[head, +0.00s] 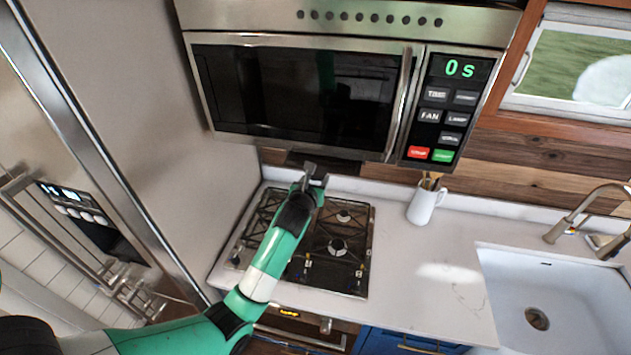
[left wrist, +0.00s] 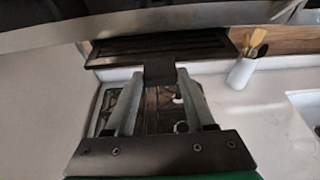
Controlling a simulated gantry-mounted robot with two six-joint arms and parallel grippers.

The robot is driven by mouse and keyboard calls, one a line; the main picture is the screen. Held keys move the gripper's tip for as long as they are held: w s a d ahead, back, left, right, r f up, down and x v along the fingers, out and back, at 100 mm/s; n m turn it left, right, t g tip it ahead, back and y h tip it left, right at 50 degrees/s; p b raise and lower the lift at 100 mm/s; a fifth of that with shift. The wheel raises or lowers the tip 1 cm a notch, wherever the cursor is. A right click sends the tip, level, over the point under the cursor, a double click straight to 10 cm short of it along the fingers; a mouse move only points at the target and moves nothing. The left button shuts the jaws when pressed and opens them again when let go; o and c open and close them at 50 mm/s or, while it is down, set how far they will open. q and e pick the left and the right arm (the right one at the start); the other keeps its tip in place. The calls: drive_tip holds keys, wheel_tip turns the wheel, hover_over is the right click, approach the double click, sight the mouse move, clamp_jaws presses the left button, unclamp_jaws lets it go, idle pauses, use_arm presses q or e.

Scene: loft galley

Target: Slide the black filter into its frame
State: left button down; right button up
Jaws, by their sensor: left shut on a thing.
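The black filter (left wrist: 160,46) is a dark flat panel under the microwave in the left wrist view. A short dark tab (left wrist: 159,71) hangs from its near edge. My left gripper (left wrist: 159,82) is shut on this tab, with one finger on each side. In the head view, my left gripper (head: 313,174) is just below the microwave's underside, above the back of the stove. A dark part of the filter (head: 298,160) shows behind it there. The frame's edges are hard to tell from the filter, so how far in it sits is unclear. My right gripper is not in view.
The microwave (head: 300,90) hangs close above the gripper. The gas stove (head: 335,245) lies below my arm. A white jug (head: 424,206) with utensils stands to the right, before the sink (head: 560,300).

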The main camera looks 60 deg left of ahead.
sight(323, 162)
use_arm(q)
drive_tip(key=shift+w+a+b, duration=0.45)
drive_tip(key=shift+w+a, duration=0.95)
drive_tip(key=shift+a, duration=0.3)
drive_tip(key=shift+w+a+b, duration=0.45)
drive_tip(key=shift+w+a, duration=0.3)
drive_tip(key=shift+a, duration=0.15)
drive_tip(key=shift+c, duration=0.9)
unclamp_jaws()
drive_tip(key=v, duration=1.1)
drive_tip(key=shift+s+d+r, duration=0.1)
drive_tip(key=shift+s+d, duration=0.1)
